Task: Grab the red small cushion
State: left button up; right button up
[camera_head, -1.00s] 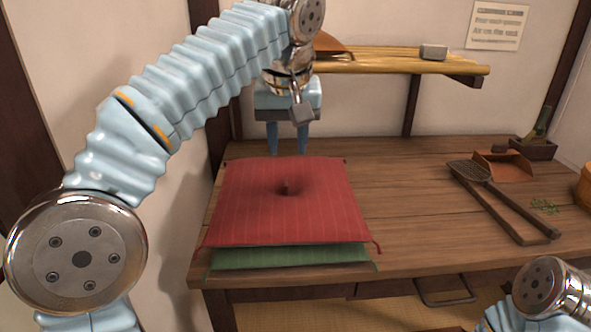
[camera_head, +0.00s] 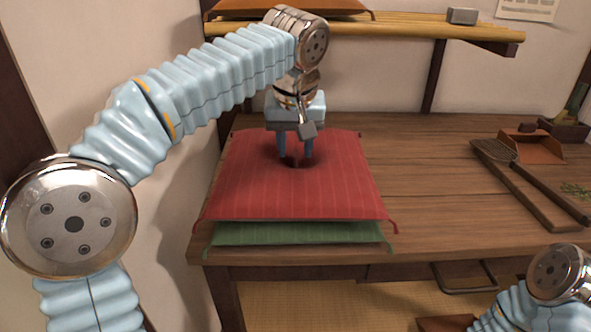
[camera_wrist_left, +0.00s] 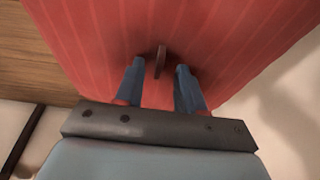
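The red cushion (camera_head: 300,193) lies on top of a green cushion (camera_head: 300,234) at the left end of the wooden table. A small dark tuft stands up in the dimple at the red cushion's middle. My left gripper (camera_head: 295,156) is low over that dimple, pointing down, with its blue fingers apart. In the left wrist view the tuft (camera_wrist_left: 160,60) shows between and just beyond the open left fingertips (camera_wrist_left: 157,68), with a gap on each side. Of my right arm only a link shows at the lower right; its gripper is out of view.
A scoop (camera_head: 531,147) and a dark long-handled tool (camera_head: 528,178) lie at the table's right. A shelf (camera_head: 400,33) above the back holds an orange cushion (camera_head: 290,7) and a grey block (camera_head: 462,16). The table's middle (camera_head: 425,190) is clear.

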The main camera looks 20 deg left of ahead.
pick_arm(q)
jog(key=shift+x, duration=0.9)
grip_shut()
